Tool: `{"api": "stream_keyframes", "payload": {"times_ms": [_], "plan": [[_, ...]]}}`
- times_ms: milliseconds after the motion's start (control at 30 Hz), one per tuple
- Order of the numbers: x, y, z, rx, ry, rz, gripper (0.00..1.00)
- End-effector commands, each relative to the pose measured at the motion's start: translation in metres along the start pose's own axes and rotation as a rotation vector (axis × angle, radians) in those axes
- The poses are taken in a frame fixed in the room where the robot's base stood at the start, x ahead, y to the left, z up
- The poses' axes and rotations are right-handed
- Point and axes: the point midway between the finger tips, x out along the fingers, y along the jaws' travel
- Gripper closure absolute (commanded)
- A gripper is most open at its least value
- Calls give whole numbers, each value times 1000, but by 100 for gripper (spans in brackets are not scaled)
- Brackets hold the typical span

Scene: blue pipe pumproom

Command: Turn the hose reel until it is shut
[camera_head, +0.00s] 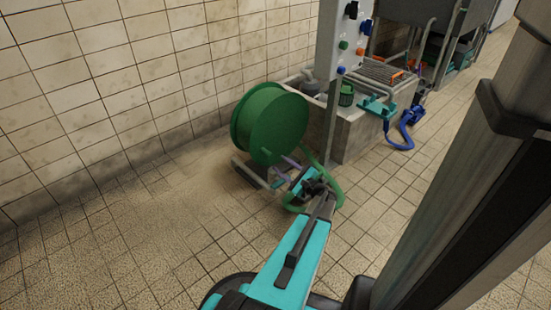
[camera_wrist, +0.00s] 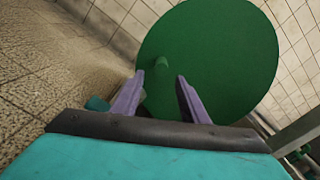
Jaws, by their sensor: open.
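The green hose reel (camera_head: 270,122) stands on a low metal frame on the tiled floor, near the wall. In the wrist view its round flat face (camera_wrist: 215,60) fills the upper middle. A small green knob-like handle (camera_wrist: 161,66) sticks out of that face. My gripper (camera_head: 284,172) is at the lower right of the reel, with its purple fingers pointing at it. In the wrist view my gripper (camera_wrist: 160,79) is open, and the handle appears between or just beyond the fingertips. I cannot tell the remaining depth. Nothing is held.
A green hose (camera_head: 337,190) loops on the floor beside my arm. A concrete basin (camera_head: 352,135) with pumps and a grey post (camera_head: 331,80) stand right of the reel. A blue hose (camera_head: 404,137) lies farther right. The floor left of the reel is clear.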

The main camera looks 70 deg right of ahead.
Motion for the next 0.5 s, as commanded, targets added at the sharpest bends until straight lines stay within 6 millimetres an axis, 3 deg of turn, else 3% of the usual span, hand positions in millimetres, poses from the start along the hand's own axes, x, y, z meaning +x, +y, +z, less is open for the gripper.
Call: {"api": "stream_keyframes", "payload": {"times_ms": [200, 500], "plan": [[-27, 0, 2, 1, 0, 1, 60], [-36, 2, 1, 0, -2, 2, 60]]}}
